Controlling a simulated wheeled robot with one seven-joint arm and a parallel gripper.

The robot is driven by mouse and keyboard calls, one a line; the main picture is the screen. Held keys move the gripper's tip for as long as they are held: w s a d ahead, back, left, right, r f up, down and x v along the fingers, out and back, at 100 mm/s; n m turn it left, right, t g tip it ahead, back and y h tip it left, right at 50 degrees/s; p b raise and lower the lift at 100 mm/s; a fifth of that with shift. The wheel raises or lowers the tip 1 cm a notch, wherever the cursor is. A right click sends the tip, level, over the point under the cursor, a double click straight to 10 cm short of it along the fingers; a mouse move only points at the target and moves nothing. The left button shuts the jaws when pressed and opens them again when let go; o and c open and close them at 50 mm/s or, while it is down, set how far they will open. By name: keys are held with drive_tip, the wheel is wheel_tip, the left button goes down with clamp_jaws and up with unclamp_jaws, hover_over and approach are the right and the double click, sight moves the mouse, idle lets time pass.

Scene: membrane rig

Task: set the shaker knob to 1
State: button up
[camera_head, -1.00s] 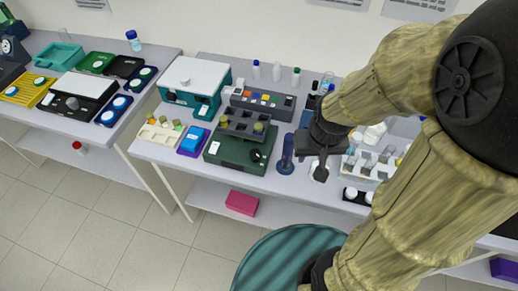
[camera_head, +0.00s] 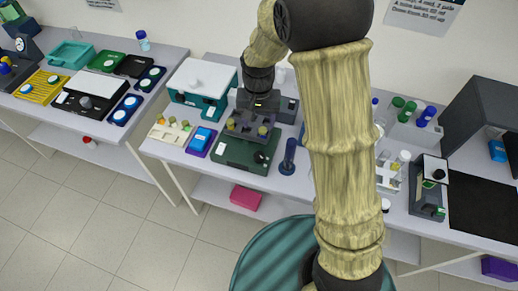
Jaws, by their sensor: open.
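The shaker is a dark green box (camera_head: 232,153) on the right-hand bench, with a grey tray (camera_head: 234,130) of small vials on top. Its knob (camera_head: 260,157) is a small black dial at the right of the box's front. Its setting is too small to read. My gripper (camera_head: 256,118) is dark and hangs over the back of the shaker's tray, above and behind the knob. It is open and looks empty. I cannot tell if its fingertips touch anything. My gripper and wrist hide part of the tray and of the grey block behind.
A teal box with a white lid (camera_head: 201,82) stands behind left, and a blue-purple device (camera_head: 200,141) is close at the left. A dark blue upright object (camera_head: 288,157) stands just right of the shaker. The bench's front edge is near the shaker.

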sight(259, 155)
drive_tip(key=shift+d, duration=0.1)
wheel_tip(259, 155, down, 18)
drive_tip(key=p, duration=0.5)
drive_tip(key=shift+r, duration=0.25)
drive_tip(key=shift+c, duration=0.3)
drive_tip(key=c, duration=0.9)
